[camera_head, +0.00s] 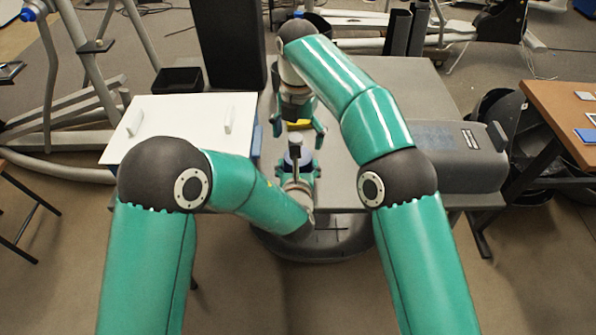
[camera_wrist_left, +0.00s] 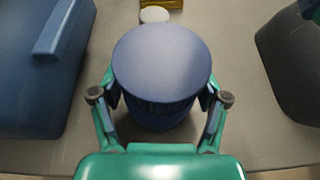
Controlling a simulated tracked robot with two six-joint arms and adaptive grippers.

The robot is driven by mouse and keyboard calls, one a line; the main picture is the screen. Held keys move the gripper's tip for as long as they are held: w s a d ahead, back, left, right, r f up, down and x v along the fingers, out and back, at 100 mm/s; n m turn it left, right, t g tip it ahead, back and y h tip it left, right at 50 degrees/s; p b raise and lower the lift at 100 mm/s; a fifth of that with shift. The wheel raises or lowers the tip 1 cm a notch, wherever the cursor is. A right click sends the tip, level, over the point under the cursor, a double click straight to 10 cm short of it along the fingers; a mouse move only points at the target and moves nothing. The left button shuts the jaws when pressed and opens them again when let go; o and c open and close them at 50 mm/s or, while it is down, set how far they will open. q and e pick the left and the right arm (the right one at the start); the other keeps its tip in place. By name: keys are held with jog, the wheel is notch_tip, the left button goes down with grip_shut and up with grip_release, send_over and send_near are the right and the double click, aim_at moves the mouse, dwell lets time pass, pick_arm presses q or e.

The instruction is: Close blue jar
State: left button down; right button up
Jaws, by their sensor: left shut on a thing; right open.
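The blue jar (camera_wrist_left: 162,65) is upright in the left wrist view, its flat, round dark blue top facing the camera. I cannot tell whether that top is a separate lid. My left gripper (camera_wrist_left: 160,100) is shut around the jar, one finger on each side. In the head view the jar (camera_head: 292,160) shows only as a small blue patch, mostly hidden by my left gripper (camera_head: 297,168). My right gripper (camera_head: 298,132) is open and points down just beyond the jar.
A yellow object (camera_wrist_left: 162,3) and a white disc (camera_wrist_left: 155,14) lie beyond the jar. A blue box (camera_wrist_left: 35,75) stands left; its white top (camera_head: 190,120) shows in the head view. A grey machine (camera_head: 458,155) stands right. The grey table (camera_head: 340,190) has bare space between.

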jog(key=shift+f, duration=3.05)
jog(key=shift+c, duration=0.3)
jog(key=c, duration=1.1)
jog(key=m, duration=0.7)
jog(key=shift+c, duration=0.2)
jog(key=m, duration=0.4)
jog(key=shift+m, duration=0.3)
jog(key=m, duration=0.5)
jog(key=shift+a, duration=0.1)
